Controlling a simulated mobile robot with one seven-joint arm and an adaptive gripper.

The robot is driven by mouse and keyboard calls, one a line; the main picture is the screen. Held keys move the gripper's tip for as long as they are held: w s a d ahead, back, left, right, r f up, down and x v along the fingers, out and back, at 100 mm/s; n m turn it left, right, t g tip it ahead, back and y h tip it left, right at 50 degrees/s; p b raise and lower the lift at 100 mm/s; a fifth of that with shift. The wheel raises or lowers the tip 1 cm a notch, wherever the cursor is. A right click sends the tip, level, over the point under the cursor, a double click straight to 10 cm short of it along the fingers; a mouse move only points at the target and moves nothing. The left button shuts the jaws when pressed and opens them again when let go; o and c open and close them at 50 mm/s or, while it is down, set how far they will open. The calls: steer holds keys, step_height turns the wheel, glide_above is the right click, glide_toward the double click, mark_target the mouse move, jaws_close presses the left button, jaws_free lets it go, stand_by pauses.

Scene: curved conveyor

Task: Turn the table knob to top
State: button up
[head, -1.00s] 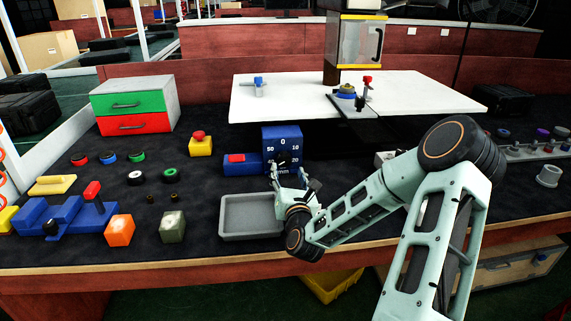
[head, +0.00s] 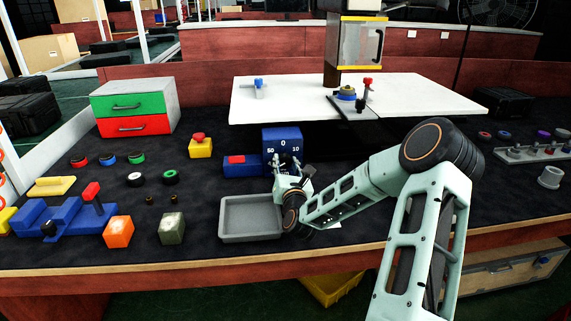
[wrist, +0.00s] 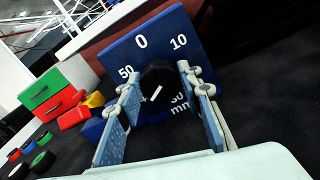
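The table knob is a black round dial (wrist: 158,88) with a white pointer line, on the front of a blue box (head: 282,137) marked with numbers, 0 at the top. In the wrist view the pointer line is slanted, and I cannot tell which end marks the setting. My gripper (head: 287,165) is in front of the blue box, and its fingers hide the knob in the head view. In the wrist view my gripper (wrist: 166,100) is open, with one finger on each side of the knob. I cannot tell whether the fingers touch it.
A grey tray (head: 229,233) lies just left of my gripper. A blue block with a red top (head: 238,163) adjoins the box on its left. A white raised tabletop (head: 300,90) stands behind.

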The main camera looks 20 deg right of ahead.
steer(key=c, duration=0.6)
steer(key=shift+o, duration=0.2)
